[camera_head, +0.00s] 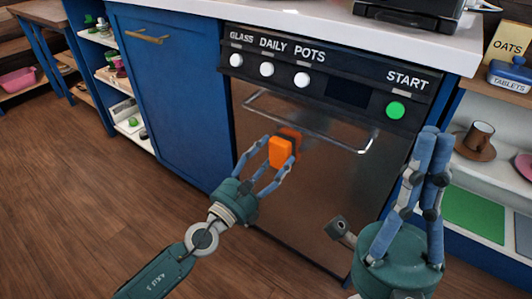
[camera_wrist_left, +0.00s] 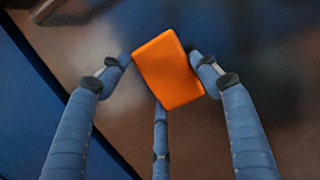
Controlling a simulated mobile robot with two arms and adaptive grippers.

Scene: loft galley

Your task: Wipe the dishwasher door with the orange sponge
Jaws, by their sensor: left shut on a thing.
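The orange sponge (camera_head: 281,151) is held in my left gripper (camera_head: 270,152), in front of the upper middle of the dishwasher door (camera_head: 300,205), below its bar handle. The left wrist view shows the sponge (camera_wrist_left: 168,69) between the fingers of the left gripper (camera_wrist_left: 165,75), slightly tilted. The brown metallic door is closed, and I cannot tell whether the sponge touches it. My right gripper (camera_head: 432,140) points upward in front of the door's right side, empty, with its fingers close together.
The control panel (camera_head: 330,80) above the door has white knobs and a green START button (camera_head: 395,110). A blue cabinet (camera_head: 170,90) stands to the left. Open shelves at right hold a brown cup (camera_head: 478,137). The wooden floor (camera_head: 80,200) at left is clear.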

